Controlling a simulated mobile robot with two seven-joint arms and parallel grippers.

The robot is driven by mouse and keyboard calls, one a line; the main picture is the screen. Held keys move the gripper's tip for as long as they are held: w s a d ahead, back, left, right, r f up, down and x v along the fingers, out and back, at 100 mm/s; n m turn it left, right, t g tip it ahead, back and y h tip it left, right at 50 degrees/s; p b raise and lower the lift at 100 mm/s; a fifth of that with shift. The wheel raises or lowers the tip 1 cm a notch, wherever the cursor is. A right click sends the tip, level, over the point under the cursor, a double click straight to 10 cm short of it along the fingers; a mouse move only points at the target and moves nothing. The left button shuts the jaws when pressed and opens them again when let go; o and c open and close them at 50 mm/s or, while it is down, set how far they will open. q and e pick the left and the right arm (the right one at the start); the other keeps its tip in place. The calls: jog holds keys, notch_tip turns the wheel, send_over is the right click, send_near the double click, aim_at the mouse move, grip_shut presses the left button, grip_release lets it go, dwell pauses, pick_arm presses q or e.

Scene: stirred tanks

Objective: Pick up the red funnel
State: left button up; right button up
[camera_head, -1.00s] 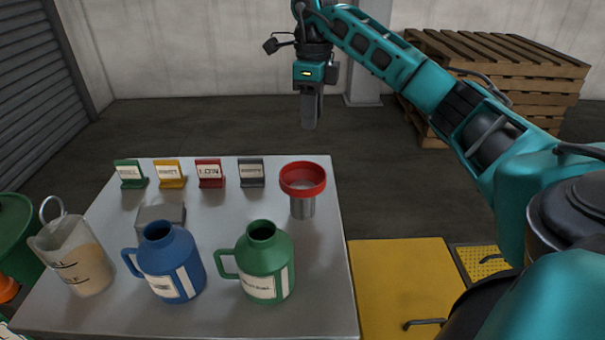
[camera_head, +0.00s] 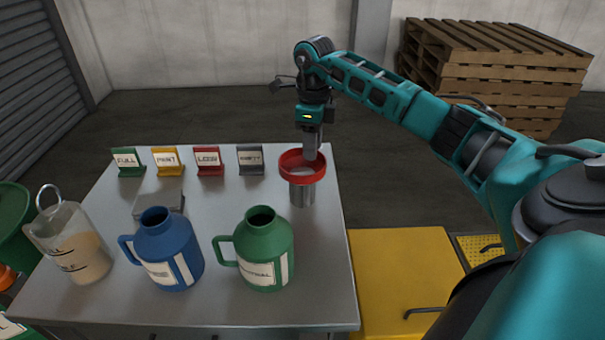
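The red funnel (camera_head: 303,178) sits upright in a grey metal cylinder (camera_head: 302,195) near the right edge of the metal table (camera_head: 215,310). My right gripper (camera_head: 311,156) points down at the funnel's far rim, its fingertips overlapping that rim in the picture. I cannot tell whether the fingers touch the rim or how far apart they are, because they line up one behind the other from here. My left gripper is not in view.
A green jug (camera_head: 265,255) and a blue jug (camera_head: 168,255) stand in front of the funnel. A clear beaker (camera_head: 75,245) is at the left. Small label stands, including a grey one (camera_head: 250,160), line the back edge. A pallet stack (camera_head: 490,70) stands behind.

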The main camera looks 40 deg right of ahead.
jog(key=shift+f, duration=0.5)
grip_shut()
